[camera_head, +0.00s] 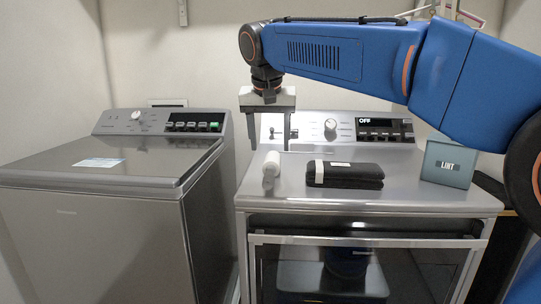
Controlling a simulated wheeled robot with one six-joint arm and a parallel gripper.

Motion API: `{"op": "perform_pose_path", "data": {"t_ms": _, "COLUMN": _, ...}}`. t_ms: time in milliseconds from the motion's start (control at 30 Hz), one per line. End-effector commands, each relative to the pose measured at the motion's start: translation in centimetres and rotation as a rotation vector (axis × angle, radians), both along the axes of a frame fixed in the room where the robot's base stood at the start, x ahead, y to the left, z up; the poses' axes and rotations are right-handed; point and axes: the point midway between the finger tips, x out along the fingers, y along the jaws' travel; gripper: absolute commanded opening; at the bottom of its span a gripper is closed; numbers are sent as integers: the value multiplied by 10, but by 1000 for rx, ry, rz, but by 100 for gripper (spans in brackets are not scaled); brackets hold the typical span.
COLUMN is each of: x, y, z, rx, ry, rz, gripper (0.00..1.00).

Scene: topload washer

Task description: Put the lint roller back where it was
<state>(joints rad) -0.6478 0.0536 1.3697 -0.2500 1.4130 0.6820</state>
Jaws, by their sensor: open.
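Where the roller was before is not shown.
A black folded item (345,177) with a white band lies right of the cylinder. A grey box marked LINT (448,164) stands at the right. The control panel (345,130) rises behind.

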Motion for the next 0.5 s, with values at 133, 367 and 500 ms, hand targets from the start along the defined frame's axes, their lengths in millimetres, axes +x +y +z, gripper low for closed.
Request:
{"op": "perform_pose_path", "data": {"t_ms": 133, "x": -9, "y": 0, "z": 21, "rx": 1, "ry": -1, "rz": 0, "gripper": 58}}
{"op": "perform_pose_path", "data": {"t_ms": 367, "x": -15, "y": 1, "z": 37, "rx": 0, "ry": 0, "rz": 0, "gripper": 58}}
{"op": "perform_pose_path", "data": {"t_ms": 500, "x": -16, "y": 1, "z": 38, "rx": 0, "ry": 0, "rz": 0, "gripper": 58}}
